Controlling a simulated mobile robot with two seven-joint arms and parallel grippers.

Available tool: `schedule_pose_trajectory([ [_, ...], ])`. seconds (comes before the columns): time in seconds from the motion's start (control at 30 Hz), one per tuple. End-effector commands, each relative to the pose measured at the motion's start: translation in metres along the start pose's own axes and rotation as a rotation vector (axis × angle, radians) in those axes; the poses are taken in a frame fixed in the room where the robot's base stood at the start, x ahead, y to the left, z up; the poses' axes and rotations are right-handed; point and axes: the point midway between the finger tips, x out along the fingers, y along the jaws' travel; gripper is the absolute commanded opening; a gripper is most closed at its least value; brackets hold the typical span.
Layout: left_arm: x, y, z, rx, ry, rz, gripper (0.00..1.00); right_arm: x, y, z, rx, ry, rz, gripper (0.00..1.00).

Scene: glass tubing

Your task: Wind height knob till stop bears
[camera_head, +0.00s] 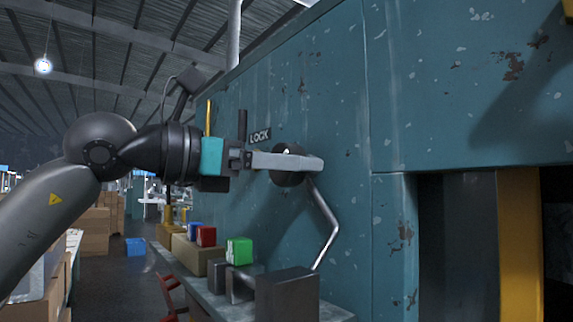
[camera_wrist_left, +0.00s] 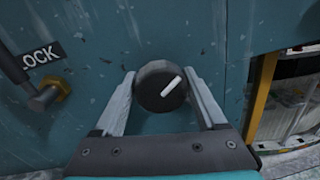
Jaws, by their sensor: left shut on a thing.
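The height knob (camera_wrist_left: 152,97) is a dark round knob on the teal machine wall, with a white pointer line slanting to the upper right in the left wrist view. In the head view the knob (camera_head: 286,180) is partly hidden behind a finger. My left gripper (camera_wrist_left: 159,76) has one grey finger on each side of the knob and is shut on it; it also shows in the head view (camera_head: 308,163). I cannot make out a stop, or whether anything bears. My right gripper is not in view.
A LOCK label (camera_head: 260,136) is on the wall left of the knob, with a brass-collared grey handle (camera_wrist_left: 44,98) beside it. A bent metal rod (camera_head: 329,235) hangs below the knob. A dark metal block (camera_head: 288,296) and a green box (camera_head: 240,250) stand on the ledge below.

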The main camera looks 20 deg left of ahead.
Motion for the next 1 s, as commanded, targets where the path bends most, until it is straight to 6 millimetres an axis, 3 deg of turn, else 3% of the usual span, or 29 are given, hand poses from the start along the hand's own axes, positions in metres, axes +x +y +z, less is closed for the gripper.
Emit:
schedule_pose_trajectory([
  [0.5, 0.0006, -0.0023, -0.0005, 0.364, 0.033, 0.001, 0.18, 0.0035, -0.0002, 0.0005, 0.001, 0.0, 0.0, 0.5],
  [1.0, 0.0005, -0.0023, -0.0012, 0.46, 0.044, 0.002, 0.18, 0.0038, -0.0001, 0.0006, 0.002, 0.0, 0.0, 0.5],
])
